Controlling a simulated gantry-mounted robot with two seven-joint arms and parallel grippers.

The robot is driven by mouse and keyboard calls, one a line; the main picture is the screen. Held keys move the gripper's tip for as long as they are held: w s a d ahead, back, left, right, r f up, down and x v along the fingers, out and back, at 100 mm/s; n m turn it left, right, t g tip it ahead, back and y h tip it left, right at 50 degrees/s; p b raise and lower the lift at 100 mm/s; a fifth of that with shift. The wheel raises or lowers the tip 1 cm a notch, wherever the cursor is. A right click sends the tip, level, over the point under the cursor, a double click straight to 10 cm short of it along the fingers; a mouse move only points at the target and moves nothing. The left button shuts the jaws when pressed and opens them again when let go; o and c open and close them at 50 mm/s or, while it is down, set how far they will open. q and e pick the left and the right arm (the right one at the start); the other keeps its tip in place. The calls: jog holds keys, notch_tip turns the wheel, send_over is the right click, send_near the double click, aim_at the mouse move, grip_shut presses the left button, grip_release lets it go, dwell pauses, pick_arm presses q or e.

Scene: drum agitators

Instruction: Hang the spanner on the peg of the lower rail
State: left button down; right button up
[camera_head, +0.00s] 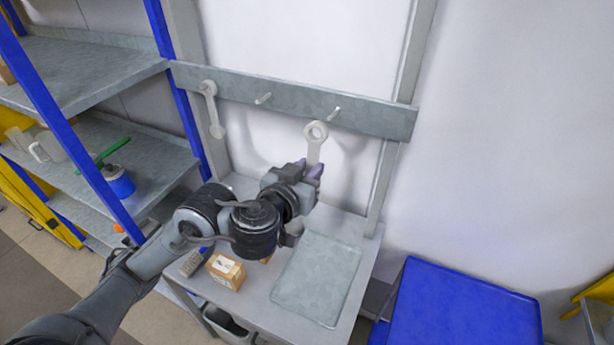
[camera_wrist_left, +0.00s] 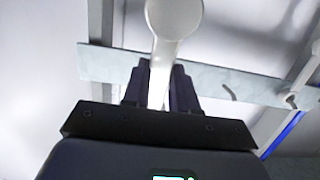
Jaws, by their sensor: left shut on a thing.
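My left gripper (camera_head: 311,171) is shut on a pale grey spanner (camera_head: 315,141). The spanner stands upright with its ring end at the top, in front of the grey rail (camera_head: 385,123). The ring is just left of and below the rightmost peg (camera_head: 334,114), apart from it in the picture; the gap in depth is hard to tell. A second peg (camera_head: 263,98) on the rail is bare. In the left wrist view the spanner (camera_wrist_left: 174,18) rises between the fingers (camera_wrist_left: 160,88). A peg (camera_wrist_left: 229,92) shows to its right. My right gripper is not in view.
Another spanner (camera_head: 213,112) hangs at the rail's left end. Below are a workbench with a flat grey tray (camera_head: 318,278) and a small cardboard box (camera_head: 226,271). Blue-post shelving (camera_head: 95,75) stands left; a blue surface (camera_head: 460,310) lies lower right.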

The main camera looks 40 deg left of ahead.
pick_arm(q)
jog(key=shift+b+x, duration=0.8)
jog(key=shift+x, duration=0.75)
jog(key=shift+r+b+x, duration=0.2)
jog(key=shift+b+x, duration=0.45)
jog(key=shift+x, duration=0.35)
jog(key=shift+b+x, duration=1.95)
jog(key=shift+x, duration=0.3)
jog(key=shift+w, duration=0.1)
jog(key=c, duration=0.8)
grip_release()
